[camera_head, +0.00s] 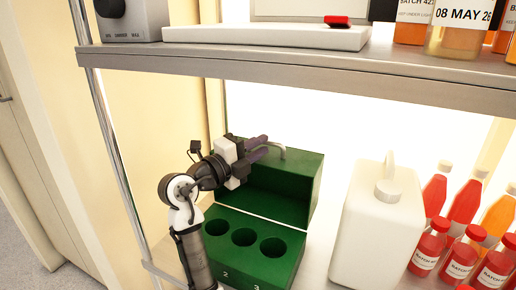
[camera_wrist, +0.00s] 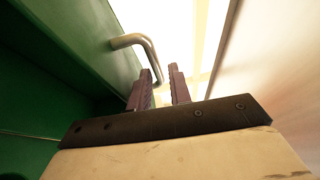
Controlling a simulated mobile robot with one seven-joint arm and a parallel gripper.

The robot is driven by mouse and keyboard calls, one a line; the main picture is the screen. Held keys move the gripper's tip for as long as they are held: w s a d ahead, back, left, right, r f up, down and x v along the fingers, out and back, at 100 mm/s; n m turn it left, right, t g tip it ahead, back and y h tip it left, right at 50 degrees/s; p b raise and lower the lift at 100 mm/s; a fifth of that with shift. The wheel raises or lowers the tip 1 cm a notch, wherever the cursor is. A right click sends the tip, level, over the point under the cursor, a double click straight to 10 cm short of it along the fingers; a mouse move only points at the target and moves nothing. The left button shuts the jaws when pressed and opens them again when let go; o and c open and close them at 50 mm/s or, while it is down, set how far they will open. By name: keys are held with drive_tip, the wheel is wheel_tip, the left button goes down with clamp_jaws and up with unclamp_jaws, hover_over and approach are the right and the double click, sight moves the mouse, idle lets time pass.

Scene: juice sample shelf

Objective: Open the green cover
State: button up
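The green box (camera_head: 232,262) stands on the lower shelf with its green cover (camera_head: 303,174) raised, tilted up at the back. The cover's dark inner side shows above a row of round holes. A bent metal handle (camera_head: 279,149) sits on the cover; it also shows in the wrist view (camera_wrist: 134,40). My gripper (camera_head: 266,146) is at the cover's upper edge beside the handle. In the wrist view its two purple fingers (camera_wrist: 164,72) are apart, with the handle's end showing in the gap between them. Whether they touch it cannot be told.
A white jug (camera_head: 375,225) stands right of the box. Several red and orange bottles (camera_head: 463,254) stand farther right. The upper shelf (camera_head: 300,67) runs above my gripper and carries a white device and jars. A metal post (camera_head: 112,150) is on the left.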

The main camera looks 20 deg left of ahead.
drive_tip(key=b+v, duration=0.1)
drive_tip(key=v, duration=1.3)
idle(0.4)
